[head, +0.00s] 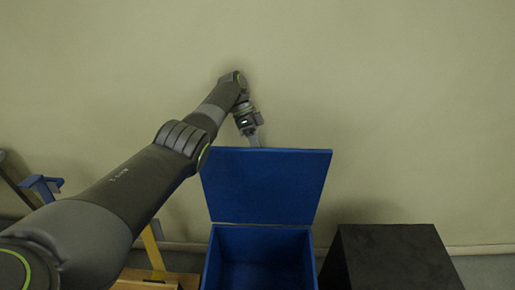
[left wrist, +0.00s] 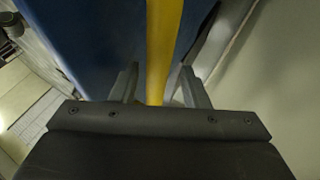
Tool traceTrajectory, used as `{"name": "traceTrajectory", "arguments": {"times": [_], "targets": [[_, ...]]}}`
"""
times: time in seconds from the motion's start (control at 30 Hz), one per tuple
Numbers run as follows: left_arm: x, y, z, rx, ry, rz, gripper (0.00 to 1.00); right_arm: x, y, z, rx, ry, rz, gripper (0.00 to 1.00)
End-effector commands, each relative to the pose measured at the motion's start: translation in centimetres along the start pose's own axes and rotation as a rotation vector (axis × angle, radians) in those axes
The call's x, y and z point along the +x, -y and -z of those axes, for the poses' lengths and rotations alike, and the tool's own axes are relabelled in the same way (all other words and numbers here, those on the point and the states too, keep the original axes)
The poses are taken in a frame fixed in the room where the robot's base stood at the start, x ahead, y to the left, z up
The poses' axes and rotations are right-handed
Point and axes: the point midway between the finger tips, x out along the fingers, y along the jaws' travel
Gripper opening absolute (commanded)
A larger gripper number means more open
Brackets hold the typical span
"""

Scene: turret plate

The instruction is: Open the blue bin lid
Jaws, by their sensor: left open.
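The blue bin (head: 260,258) stands at the bottom centre of the head view. Its lid (head: 265,187) is raised, standing up at the bin's back edge, and the bin's inside shows. My left arm reaches over from the left. My left gripper (head: 255,141) is at the lid's top edge, its fingertips partly hidden behind the lid. In the left wrist view the fingers (left wrist: 160,85) are apart, with a yellow strip (left wrist: 164,45) running between them beside a blue surface. I cannot tell whether they touch it. My right gripper is not in view.
A black box (head: 390,258) stands right of the bin with a narrow gap between them. Wooden and yellow parts (head: 153,250) stand at the left, with a blue piece (head: 42,186) farther left. A plain wall is close behind the lid.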

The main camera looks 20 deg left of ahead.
Motion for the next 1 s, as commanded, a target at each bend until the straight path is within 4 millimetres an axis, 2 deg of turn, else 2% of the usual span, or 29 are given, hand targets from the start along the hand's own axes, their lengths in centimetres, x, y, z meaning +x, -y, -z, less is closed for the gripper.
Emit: {"name": "traceTrajectory", "arguments": {"times": [0.23,0.33,0.5,0.73,1.0], "targets": [[-2.6,-1.3,1.1,0.003,0.000,0.005,0.41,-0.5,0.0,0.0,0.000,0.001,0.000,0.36],[-4.9,-2.7,2.0,0.002,-0.001,0.004,0.41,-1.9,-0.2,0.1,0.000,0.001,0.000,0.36],[-6.5,-3.6,2.7,-0.001,0.000,-0.001,0.41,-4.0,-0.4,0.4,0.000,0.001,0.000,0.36],[-7.8,-4.4,3.3,-0.001,0.001,-0.001,0.41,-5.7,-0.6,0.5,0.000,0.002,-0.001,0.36],[-8.0,-4.5,3.4,-0.001,0.001,-0.001,0.41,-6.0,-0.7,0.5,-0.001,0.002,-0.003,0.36]]}}
